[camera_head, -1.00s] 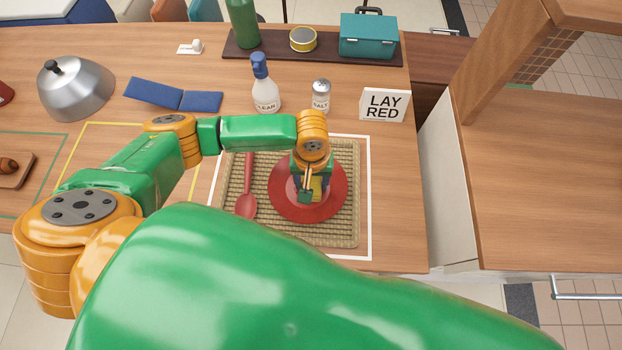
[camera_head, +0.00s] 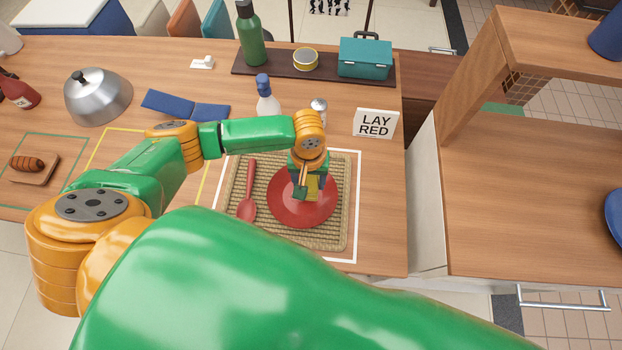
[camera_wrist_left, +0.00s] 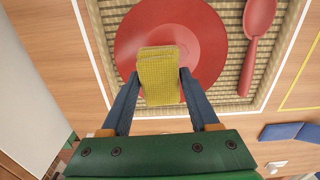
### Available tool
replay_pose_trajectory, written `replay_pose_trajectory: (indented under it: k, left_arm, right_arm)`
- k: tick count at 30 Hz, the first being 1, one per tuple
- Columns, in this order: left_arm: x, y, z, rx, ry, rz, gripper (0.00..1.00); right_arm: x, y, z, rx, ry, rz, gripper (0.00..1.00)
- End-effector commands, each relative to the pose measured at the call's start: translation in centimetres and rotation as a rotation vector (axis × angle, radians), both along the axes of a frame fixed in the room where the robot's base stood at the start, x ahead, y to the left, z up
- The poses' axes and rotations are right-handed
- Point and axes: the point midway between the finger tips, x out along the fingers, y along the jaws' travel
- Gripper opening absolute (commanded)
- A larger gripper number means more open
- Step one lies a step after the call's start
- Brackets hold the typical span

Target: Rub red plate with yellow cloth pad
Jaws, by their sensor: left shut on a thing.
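A red plate (camera_head: 290,215) lies on a woven mat (camera_head: 341,235) inside a white outline on the counter. My left gripper (camera_head: 306,190) is over the plate, shut on the yellow cloth pad (camera_head: 313,186). In the left wrist view the pad (camera_wrist_left: 160,80) sits between the blue fingers of the gripper (camera_wrist_left: 158,90), over the red plate (camera_wrist_left: 135,40). I cannot tell whether the pad touches the plate. My right gripper is not in view.
A red spoon (camera_head: 247,205) lies left of the plate on the mat. A spray bottle (camera_head: 267,103), a salt shaker (camera_head: 319,110) and a "LAY RED" sign (camera_head: 375,123) stand behind. A blue folded cloth (camera_head: 185,106) and a metal dome (camera_head: 98,98) are at the back left.

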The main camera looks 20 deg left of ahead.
Motion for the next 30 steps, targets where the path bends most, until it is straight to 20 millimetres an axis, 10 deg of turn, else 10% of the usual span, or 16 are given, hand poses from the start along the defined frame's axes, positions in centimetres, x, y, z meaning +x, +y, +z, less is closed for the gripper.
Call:
replay_pose_trajectory:
  k: [24,30]
  left_arm:
    - [0.3,0.6,1.7,0.000,0.000,-0.006,0.17]
    - [-0.1,0.2,1.8,-0.002,0.002,-0.366,0.17]
  right_arm:
    - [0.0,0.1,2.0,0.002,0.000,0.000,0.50]
    - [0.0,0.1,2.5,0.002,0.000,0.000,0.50]
